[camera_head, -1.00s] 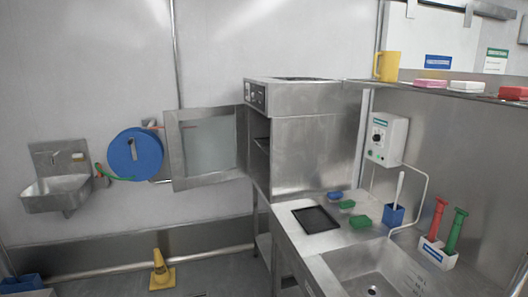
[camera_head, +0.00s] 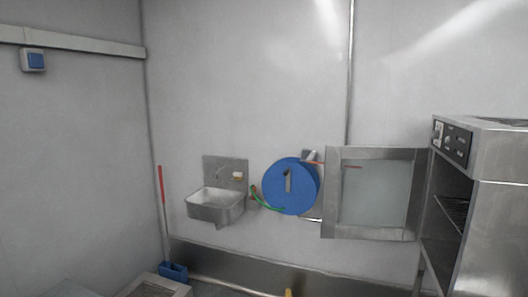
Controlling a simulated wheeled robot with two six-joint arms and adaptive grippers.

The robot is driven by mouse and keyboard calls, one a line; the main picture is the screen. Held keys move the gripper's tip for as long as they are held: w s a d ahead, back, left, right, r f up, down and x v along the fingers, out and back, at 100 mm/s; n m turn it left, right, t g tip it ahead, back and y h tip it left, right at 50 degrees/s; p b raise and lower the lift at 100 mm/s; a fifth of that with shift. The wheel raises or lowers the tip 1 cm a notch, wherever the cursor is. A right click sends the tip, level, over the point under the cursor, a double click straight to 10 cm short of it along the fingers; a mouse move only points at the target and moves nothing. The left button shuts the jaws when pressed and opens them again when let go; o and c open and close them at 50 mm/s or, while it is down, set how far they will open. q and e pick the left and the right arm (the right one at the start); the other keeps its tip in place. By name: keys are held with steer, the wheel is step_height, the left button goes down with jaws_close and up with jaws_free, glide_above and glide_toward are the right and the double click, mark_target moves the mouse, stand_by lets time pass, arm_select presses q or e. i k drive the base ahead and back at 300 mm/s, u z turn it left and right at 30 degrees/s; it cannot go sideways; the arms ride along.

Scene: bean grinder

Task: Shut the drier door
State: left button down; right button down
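The drier (camera_head: 497,200) is a steel cabinet at the right edge of the head view, with a dark control panel (camera_head: 452,141) at its top. Its door (camera_head: 375,194), a steel frame with a pale glass pane, stands wide open and reaches out to the left from the cabinet. The dark inside with a wire rack (camera_head: 453,212) shows. Neither of my grippers is in view.
A blue hose reel (camera_head: 290,186) hangs on the back wall just left of the door, with a steel hand sink (camera_head: 216,205) farther left. A red-handled tool (camera_head: 162,205) stands in the corner by a blue holder (camera_head: 173,271).

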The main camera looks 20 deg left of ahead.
mark_target(334, 154)
steer(key=u, duration=0.35)
steer(key=i, duration=1.15)
steer(key=z, duration=0.3)
steer(key=i, duration=1.45)
steer(key=z, duration=0.65)
